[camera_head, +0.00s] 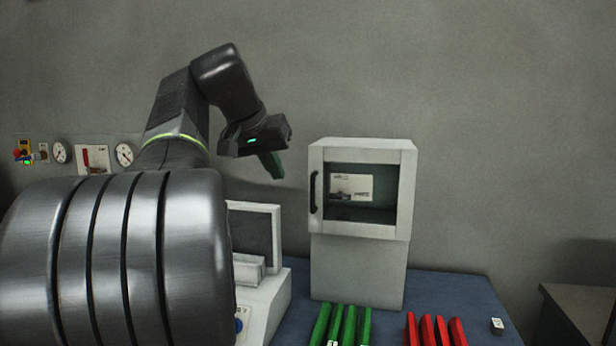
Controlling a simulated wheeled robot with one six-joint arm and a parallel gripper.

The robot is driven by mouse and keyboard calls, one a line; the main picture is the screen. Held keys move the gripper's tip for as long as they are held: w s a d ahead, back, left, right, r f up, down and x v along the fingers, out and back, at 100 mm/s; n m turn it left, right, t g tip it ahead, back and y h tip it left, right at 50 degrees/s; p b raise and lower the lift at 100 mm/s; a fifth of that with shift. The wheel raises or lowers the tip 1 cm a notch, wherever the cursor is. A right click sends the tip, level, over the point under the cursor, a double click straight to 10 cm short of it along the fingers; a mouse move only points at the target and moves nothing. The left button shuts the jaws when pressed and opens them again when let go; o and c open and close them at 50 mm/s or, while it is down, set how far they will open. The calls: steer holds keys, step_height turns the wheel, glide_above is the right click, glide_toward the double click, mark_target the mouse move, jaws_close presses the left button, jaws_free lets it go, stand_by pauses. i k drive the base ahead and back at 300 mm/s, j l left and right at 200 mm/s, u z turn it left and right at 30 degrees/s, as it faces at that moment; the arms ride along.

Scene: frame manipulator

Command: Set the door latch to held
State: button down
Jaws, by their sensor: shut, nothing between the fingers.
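A pale cabinet (362,232) has a front door frame with a dark handle (314,192) on its left side. Through its window a small light plate (351,186) with markings shows inside; its details are too small to read. A wall panel (94,160) with a red lever hangs at the far left. I cannot tell which of these, if any, is the door latch, or its setting. My gripper (272,165) is shut and empty, its green fingers pointing down, up and left of the cabinet and touching nothing visible.
Round gauges (124,154) flank the wall panel. A white device (262,290) stands left of the cabinet on the blue table (450,285). Green bars (349,325) and red bars (427,330) lie in front. My arm hides the lower left.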

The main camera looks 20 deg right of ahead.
mark_target(340, 195)
steer(key=i+l, duration=0.35)
steer(key=l, duration=0.15)
steer(key=i+l, duration=0.4)
steer(key=l+u, duration=0.05)
steer(key=l, duration=0.05)
